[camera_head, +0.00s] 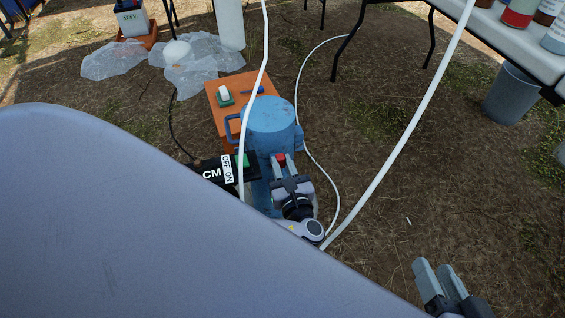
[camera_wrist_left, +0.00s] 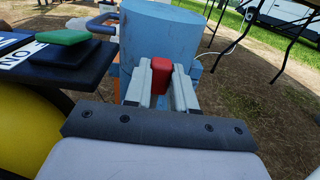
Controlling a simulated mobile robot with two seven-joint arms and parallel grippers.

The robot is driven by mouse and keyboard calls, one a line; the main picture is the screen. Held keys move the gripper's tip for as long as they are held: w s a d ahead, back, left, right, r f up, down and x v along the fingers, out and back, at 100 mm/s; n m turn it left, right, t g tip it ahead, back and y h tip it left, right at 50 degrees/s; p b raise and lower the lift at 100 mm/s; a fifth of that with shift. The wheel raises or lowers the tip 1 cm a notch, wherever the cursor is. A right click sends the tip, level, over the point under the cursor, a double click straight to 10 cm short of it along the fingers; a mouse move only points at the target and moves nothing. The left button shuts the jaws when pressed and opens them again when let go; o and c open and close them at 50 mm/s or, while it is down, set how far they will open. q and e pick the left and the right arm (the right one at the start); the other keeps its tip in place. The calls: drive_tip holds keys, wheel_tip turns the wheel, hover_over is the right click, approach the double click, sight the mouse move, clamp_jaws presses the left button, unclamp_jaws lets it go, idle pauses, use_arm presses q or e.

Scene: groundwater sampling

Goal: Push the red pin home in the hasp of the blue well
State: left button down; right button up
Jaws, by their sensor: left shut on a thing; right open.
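The blue well (camera_head: 268,115) stands upright in the middle of the head view, with its round cap on top. It also fills the upper middle of the left wrist view (camera_wrist_left: 155,35). The red pin (camera_wrist_left: 160,72) sits between the two fingers of my left gripper (camera_wrist_left: 161,85), which is shut on it at the near side of the well. In the head view the pin's red head (camera_head: 281,158) shows at the fingertips. The hasp and the pin's shaft are hidden behind the fingers. My right gripper (camera_head: 437,275) is open and empty at the lower right, away from the well.
A black box (camera_head: 210,172) with an OFF/ON label and a green part stands left of the well. White hoses (camera_head: 405,130) run across the view. A table (camera_head: 495,35) with bottles stands at upper right.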

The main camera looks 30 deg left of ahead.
use_arm(q)
drive_tip(key=shift+f+b, duration=1.7)
drive_tip(key=shift+f, duration=0.6)
use_arm(e)
drive_tip(key=shift+f, duration=1.8)
use_arm(q)
drive_tip(key=shift+d+r+p, duration=0.1)
drive_tip(key=shift+r+p, duration=1.1)
drive_tip(key=shift+p, duration=0.2)
drive_tip(key=shift+r+p, duration=1.05)
drive_tip(key=shift+p, duration=0.05)
drive_tip(key=shift+r+p, duration=0.85)
drive_tip(key=shift+p, duration=0.05)
drive_tip(key=shift+r, duration=0.2)
use_arm(e)
drive_tip(key=shift+h, duration=0.8)
drive_tip(key=r, duration=0.1)
drive_tip(key=d+r, duration=0.1)
drive_tip(key=r, duration=0.1)
drive_tip(key=d+r, duration=0.1)
drive_tip(key=shift+s+d+r, duration=0.2)
drive_tip(key=shift+s+r, duration=0.1)
drive_tip(key=shift+r, duration=0.05)
use_arm(q)
drive_tip(key=shift+p, duration=0.55)
use_arm(e)
drive_tip(key=shift+r, duration=0.35)
